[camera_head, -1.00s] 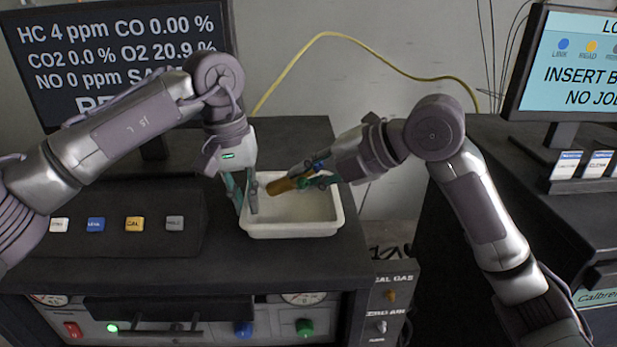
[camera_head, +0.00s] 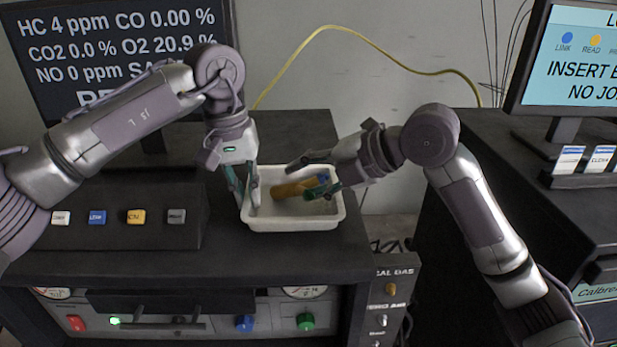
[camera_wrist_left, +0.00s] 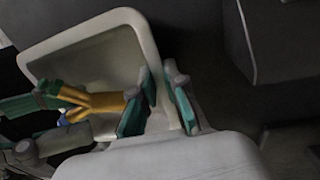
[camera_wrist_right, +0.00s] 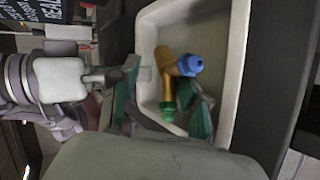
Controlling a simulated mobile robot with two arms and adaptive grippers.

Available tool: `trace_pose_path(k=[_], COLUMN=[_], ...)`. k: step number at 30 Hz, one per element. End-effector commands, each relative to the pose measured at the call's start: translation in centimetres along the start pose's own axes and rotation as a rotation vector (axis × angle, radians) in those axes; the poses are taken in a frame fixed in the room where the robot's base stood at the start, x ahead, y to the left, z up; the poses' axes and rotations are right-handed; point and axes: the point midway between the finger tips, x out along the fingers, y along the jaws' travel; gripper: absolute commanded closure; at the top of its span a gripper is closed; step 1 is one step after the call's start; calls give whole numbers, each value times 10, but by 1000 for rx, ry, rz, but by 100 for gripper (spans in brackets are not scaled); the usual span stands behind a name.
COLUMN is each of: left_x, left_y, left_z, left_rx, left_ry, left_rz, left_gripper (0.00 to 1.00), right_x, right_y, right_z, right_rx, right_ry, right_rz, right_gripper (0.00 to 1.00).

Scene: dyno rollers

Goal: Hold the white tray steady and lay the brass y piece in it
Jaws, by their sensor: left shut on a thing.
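The white tray (camera_head: 292,226) sits on the black bench top. My left gripper (camera_head: 247,200) is shut on the tray's left wall, one finger inside and one outside; the left wrist view shows this wall (camera_wrist_left: 150,50) between its fingers. The brass y piece (camera_head: 288,189), with blue and green ends, is inside the tray, apparently lying on its floor. It also shows in the right wrist view (camera_wrist_right: 166,80) and the left wrist view (camera_wrist_left: 100,102). My right gripper (camera_head: 300,178) is open over the tray's right side, its fingers spread around the piece. Contact between them cannot be told.
A sloped box with coloured buttons (camera_head: 117,217) stands left of the tray. A monitor (camera_head: 110,55) is behind it. A yellow hose (camera_head: 390,62) runs along the wall. A gap separates this bench from the dark cabinet (camera_head: 480,200) at right.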

Motion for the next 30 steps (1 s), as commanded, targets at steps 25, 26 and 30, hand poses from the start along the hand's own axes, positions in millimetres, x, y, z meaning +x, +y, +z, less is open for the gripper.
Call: trace_pose_path(k=[25,26,30], left_x=[0,0,0], left_y=[0,0,0], left_z=[0,0,0], left_rx=[0,0,1], left_ry=[-1,-1,-1], left_rz=[-1,-1,-1], left_gripper=[100,100,100], right_x=[-103,-107,-118], right_y=[0,0,0], right_z=[1,1,1], right_rx=[0,0,1], right_ry=[-4,-3,-1], right_rz=[0,-1,0], right_gripper=[54,54,54])
